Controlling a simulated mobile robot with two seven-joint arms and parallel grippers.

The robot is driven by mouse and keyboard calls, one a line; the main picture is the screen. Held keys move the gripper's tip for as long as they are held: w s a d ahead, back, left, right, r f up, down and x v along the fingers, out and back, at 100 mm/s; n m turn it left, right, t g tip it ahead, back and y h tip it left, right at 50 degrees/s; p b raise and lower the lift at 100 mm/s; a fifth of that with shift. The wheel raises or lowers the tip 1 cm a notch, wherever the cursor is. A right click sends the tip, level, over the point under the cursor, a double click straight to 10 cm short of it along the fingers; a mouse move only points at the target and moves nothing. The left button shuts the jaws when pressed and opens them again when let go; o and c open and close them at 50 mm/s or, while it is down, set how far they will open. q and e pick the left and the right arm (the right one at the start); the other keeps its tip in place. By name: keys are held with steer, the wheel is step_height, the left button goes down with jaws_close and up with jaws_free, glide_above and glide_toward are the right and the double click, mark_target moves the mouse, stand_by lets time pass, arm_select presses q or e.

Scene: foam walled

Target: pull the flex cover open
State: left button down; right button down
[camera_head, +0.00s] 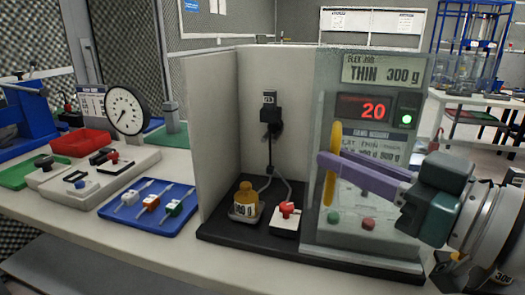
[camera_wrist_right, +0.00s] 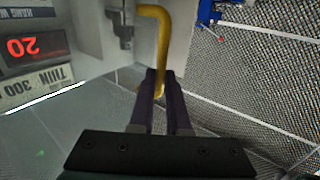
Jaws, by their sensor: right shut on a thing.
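The flex cover (camera_head: 385,215) looks like a clear panel over the front of the grey machine, with a yellow handle (camera_head: 331,185) at its left edge. My right gripper (camera_head: 326,160) reaches in from the right, with its purple fingers shut on the upright handle. In the right wrist view, the yellow handle (camera_wrist_right: 162,42) bends away at its top, and the fingers (camera_wrist_right: 160,80) close around its bar. The clear panel is faint, so I cannot tell how far it stands open. My left gripper is not in view.
The machine (camera_head: 375,66) shows "THIN 300 g", a red "20" and a lit green lamp. Left of it, a walled bay holds a yellow weight (camera_head: 246,194) and a red-knobbed box (camera_head: 287,217). Further left are a blue tray (camera_head: 132,218) and a dial gauge (camera_head: 125,110).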

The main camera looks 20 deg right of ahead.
steer(key=c, duration=0.9)
jaws_free()
steer(key=v, duration=1)
steer(key=s+a+f+m+g+h+p, duration=0.25)
steer(key=s+a+g+h+p, duration=0.3)
steer(key=s+g+p, duration=0.65)
step_height(320, 180, up, 37)
steer(key=g+h+p, duration=0.1)
steer(key=p, duration=3.4)
steer(key=shift+w+d+f+p, duration=0.25)
steer(key=shift+w+d+p, duration=0.05)
steer(key=shift+d, duration=0.05)
